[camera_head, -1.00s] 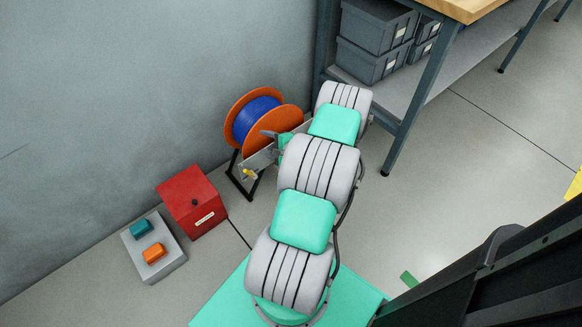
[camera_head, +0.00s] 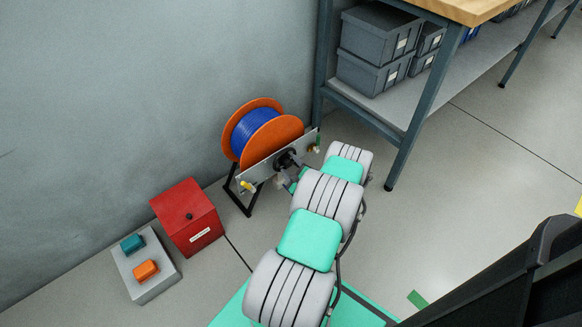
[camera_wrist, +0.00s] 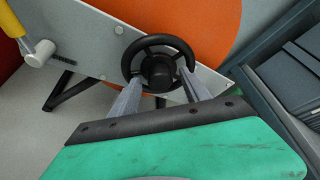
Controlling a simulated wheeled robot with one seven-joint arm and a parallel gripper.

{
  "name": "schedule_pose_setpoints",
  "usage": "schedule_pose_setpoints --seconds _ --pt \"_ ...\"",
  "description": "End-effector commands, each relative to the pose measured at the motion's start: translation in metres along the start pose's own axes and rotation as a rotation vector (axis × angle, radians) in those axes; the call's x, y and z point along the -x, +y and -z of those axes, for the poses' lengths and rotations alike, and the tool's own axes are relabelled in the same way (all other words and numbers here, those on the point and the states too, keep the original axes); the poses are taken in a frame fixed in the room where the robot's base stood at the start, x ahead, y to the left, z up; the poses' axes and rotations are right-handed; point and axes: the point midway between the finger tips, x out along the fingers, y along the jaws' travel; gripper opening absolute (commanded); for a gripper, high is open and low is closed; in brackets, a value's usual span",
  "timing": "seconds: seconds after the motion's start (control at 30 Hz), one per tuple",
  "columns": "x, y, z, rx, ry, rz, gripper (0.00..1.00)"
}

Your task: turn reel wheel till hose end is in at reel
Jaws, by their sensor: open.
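The hose reel (camera_head: 275,138) has orange side discs with blue hose (camera_head: 245,128) wound between them, on a black stand with a grey plate (camera_head: 257,171). The black reel wheel (camera_wrist: 158,62) is on that plate, and it also shows in the head view (camera_head: 287,158). My gripper (camera_wrist: 156,88) is open, with one finger at each lower side of the wheel. I cannot tell whether the fingers touch the rim. A yellow piece (camera_wrist: 43,50) is at the plate's left end, in the head view too (camera_head: 247,186). I cannot tell if it is the hose end.
A red box (camera_head: 187,216) and a grey block with teal and orange buttons (camera_head: 147,266) stand left of the reel by the wall. A workbench with grey bins (camera_head: 372,68) is close on the right.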

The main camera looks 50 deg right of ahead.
Motion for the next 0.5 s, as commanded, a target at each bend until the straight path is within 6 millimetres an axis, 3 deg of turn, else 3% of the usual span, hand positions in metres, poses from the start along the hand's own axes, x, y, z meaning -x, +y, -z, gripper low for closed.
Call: schedule_pose_setpoints --seconds 0.07,0.5 --pt "0.0002 0.0000 0.0000 0.000 0.000 0.000 0.53" --pt "0.0005 0.0002 0.0002 0.001 0.000 -0.001 0.17"
